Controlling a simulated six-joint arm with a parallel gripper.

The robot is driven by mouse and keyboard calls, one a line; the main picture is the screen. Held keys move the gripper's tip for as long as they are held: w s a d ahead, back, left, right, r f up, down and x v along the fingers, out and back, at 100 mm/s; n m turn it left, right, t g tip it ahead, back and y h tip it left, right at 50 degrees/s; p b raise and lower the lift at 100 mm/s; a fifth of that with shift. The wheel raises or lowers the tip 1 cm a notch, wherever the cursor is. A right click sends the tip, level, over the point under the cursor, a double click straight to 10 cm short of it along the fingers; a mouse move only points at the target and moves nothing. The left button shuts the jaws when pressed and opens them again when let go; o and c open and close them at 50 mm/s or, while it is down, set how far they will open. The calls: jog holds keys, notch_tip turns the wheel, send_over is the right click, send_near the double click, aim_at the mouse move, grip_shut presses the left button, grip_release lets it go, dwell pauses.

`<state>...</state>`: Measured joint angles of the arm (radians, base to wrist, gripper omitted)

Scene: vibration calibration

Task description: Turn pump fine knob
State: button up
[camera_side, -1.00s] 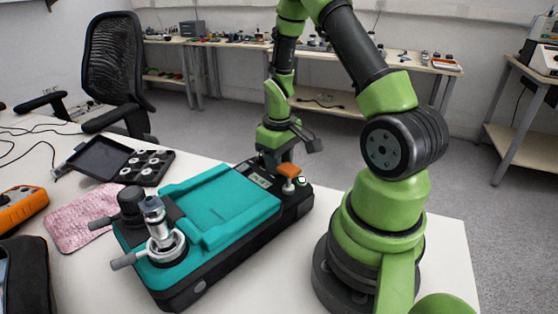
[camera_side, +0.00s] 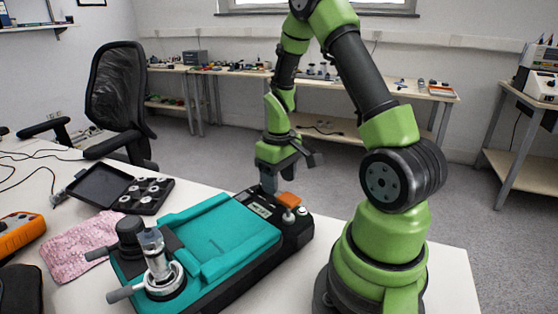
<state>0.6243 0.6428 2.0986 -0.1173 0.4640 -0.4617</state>
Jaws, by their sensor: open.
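The teal and black pump unit (camera_side: 225,235) lies on the white table. At its near left end stand a dark round knob (camera_side: 130,230) with a grey side handle and a metal and clear upright fitting (camera_side: 158,255) with another side handle. I cannot tell which part is the fine knob. At its far right end are a small display (camera_side: 261,210), an orange piece (camera_side: 289,199) and a small white-topped post (camera_side: 288,216). My gripper (camera_side: 270,184) is open, pointing down just behind this end, apart from the knobs. Its fingertips are partly hidden behind the unit.
A black open case (camera_side: 98,185), a tray of several round parts (camera_side: 147,195), a pink cloth (camera_side: 80,246) and an orange meter (camera_side: 20,230) lie to the left. A black chair (camera_side: 118,95) stands behind the table. The table right of the unit is mostly bare.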

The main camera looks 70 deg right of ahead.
notch_tip(320, 180, up, 7)
jog(key=shift+f, duration=0.15)
dwell(0.4)
jog(key=a+r+t, duration=0.4)
jog(key=a+r, duration=0.6)
jog(key=s+a+r+t+y, duration=0.2)
jog(key=s+a+r+t, duration=0.1)
jog(key=s+a, duration=0.5)
jog(key=shift+a+r+m, duration=0.4)
jog(key=shift+a+r, duration=0.05)
jog(key=shift+r, duration=0.3)
jog(key=shift+w+d, duration=0.1)
jog(key=shift+c, duration=0.5)
dwell(0.9)
